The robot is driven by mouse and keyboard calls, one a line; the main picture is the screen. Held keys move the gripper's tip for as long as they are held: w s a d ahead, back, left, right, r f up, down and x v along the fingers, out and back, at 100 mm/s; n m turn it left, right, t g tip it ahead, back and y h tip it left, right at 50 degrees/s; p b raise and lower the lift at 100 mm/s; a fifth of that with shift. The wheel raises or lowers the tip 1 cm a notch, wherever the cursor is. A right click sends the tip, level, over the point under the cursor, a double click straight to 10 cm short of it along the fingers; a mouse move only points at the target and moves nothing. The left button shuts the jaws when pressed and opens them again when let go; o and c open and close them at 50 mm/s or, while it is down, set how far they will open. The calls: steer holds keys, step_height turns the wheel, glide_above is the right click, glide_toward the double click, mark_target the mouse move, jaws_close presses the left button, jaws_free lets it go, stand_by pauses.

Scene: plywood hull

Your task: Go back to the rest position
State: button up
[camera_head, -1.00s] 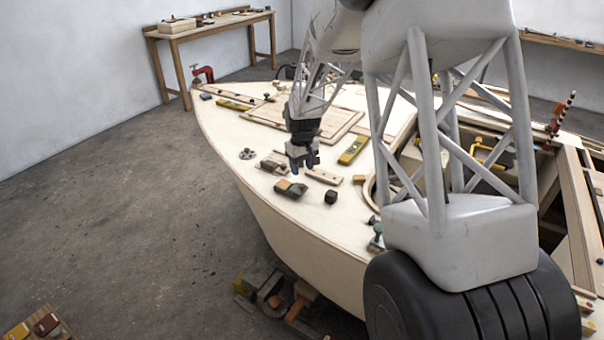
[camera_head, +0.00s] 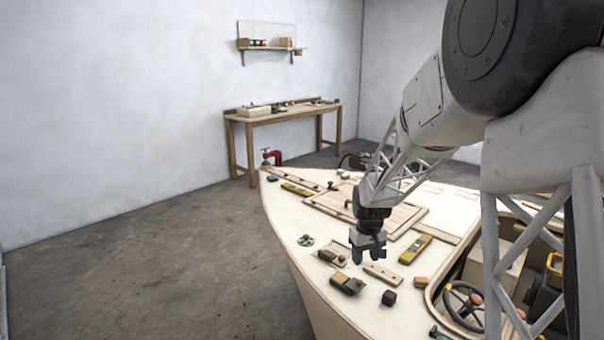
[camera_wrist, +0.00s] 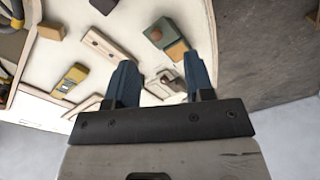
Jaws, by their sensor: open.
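My gripper (camera_head: 369,257) hangs above the front deck of the plywood hull (camera_head: 290,222) in the head view. In the wrist view my gripper (camera_wrist: 160,75) shows two blue fingers spread apart with nothing between them. Below and around it on the deck lie a green and brown block piece (camera_head: 347,284), a dark cube (camera_head: 389,298), a light strip with holes (camera_head: 382,274) and a yellow level (camera_head: 415,249). The level also shows in the wrist view (camera_wrist: 70,79). The gripper appears clear of these things.
A wooden bench (camera_head: 285,112) stands by the back wall under a small shelf (camera_head: 270,48). A red clamp (camera_head: 272,157) sits at the hull's far edge. The cockpit opening with a steering wheel (camera_head: 464,307) is at the right. The floor at left is clear.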

steer(key=s+r+m+t, duration=0.1)
steer(key=s+r, duration=0.4)
steer(key=s, duration=0.5)
steer(key=s+r+m, duration=0.1)
steer(key=s+r, duration=0.4)
steer(key=s, duration=0.5)
steer(key=s+r+m+t, duration=0.1)
steer(key=s+r, duration=0.4)
steer(key=s, duration=0.5)
steer(key=s+a, duration=0.1)
steer(key=s, duration=1.1)
steer(key=shift+s+f+m, duration=0.15)
steer(key=shift+s+m, duration=0.05)
steer(key=shift+m, duration=0.1)
